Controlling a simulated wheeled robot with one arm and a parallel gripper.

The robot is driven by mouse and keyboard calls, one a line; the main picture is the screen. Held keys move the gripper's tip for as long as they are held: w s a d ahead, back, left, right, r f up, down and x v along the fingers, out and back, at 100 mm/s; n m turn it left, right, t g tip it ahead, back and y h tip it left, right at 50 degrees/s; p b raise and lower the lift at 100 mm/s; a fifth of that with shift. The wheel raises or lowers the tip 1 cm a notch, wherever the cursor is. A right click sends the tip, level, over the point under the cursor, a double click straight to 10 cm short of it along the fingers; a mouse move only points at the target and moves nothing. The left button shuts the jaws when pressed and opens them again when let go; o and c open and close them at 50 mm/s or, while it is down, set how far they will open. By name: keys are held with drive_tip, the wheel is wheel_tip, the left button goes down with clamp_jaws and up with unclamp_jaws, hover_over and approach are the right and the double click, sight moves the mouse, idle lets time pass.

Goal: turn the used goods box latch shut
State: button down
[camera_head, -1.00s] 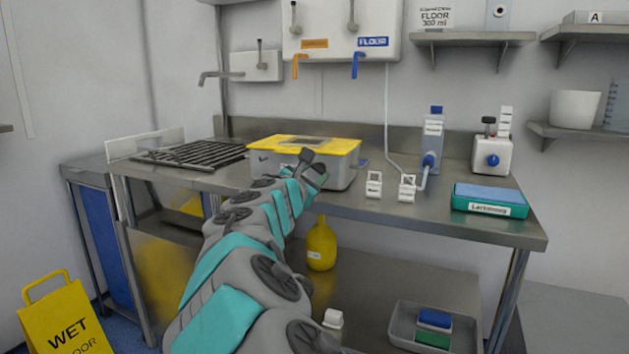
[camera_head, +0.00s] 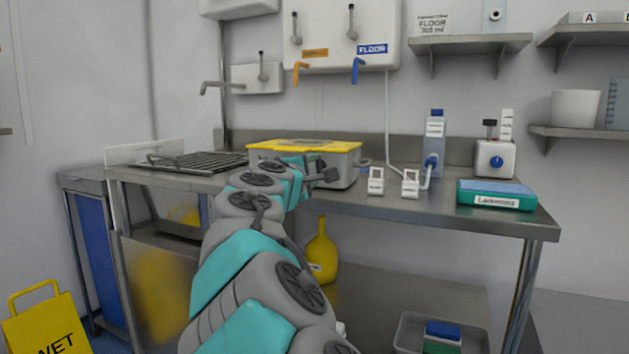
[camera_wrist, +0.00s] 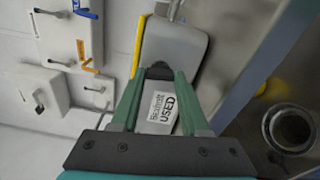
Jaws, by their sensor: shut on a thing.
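The used goods box (camera_head: 345,172) is grey with a yellow lid (camera_head: 300,146) and stands on the steel table. The lid lies flat on top. In the wrist view the box's grey wall (camera_wrist: 178,45) and its USED label (camera_wrist: 163,112) face my fingers. I cannot read the latch's angle. In the head view my gripper (camera_head: 325,174) is partly hidden by my own arm.
A dark rack (camera_head: 190,162) stands left of the box. Two small white labelled items (camera_head: 376,181), a bottle (camera_head: 434,140) and a green-blue pack (camera_head: 495,195) stand to the right. A yellow bottle (camera_head: 322,252) is under the tabletop.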

drive_tip(key=shift+d+f+m+b, duration=0.1)
drive_tip(key=shift+m+b, duration=0.5)
drive_tip(key=shift+m, duration=0.2)
drive_tip(key=shift+c, duration=2)
unclamp_jaws()
drive_tip(key=shift+s+a, duration=0.3)
drive_tip(key=shift+s, duration=0.25)
drive_tip(key=v, duration=0.6)
drive_tip(key=shift+s, duration=0.3)
